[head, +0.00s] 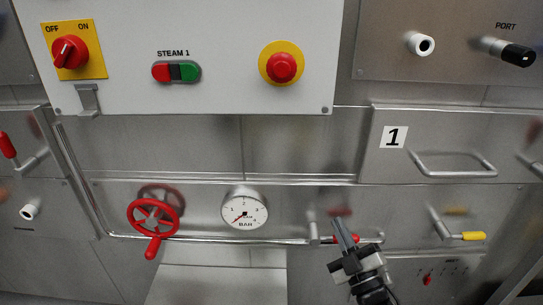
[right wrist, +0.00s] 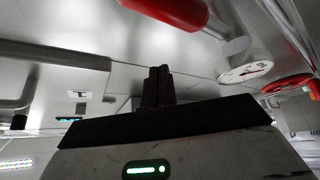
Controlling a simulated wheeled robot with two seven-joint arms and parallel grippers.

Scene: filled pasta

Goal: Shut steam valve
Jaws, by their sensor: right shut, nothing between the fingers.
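A red handwheel (head: 153,214) with a knob sits on the steel wall, left of a round BAR gauge (head: 245,207). A thin pipe runs under the gauge to a small red-handled lever (head: 352,238) on the right. My right gripper (head: 341,231) is shut and empty in front of this lever and hides part of it. In the right wrist view the shut fingers (right wrist: 159,72) point forward, and a large red handle (right wrist: 172,8) is close above them. The gauge (right wrist: 245,70) and handwheel (right wrist: 290,86) show at the right there. I cannot tell whether fingers and lever touch. My left gripper is out of view.
A white panel (head: 215,90) above carries an OFF/ON rotary switch (head: 68,52), a STEAM 1 red-green button (head: 176,71) and a red emergency button (head: 282,67). A yellow-handled lever (head: 468,236) and a metal bar handle (head: 455,172) are to the right.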

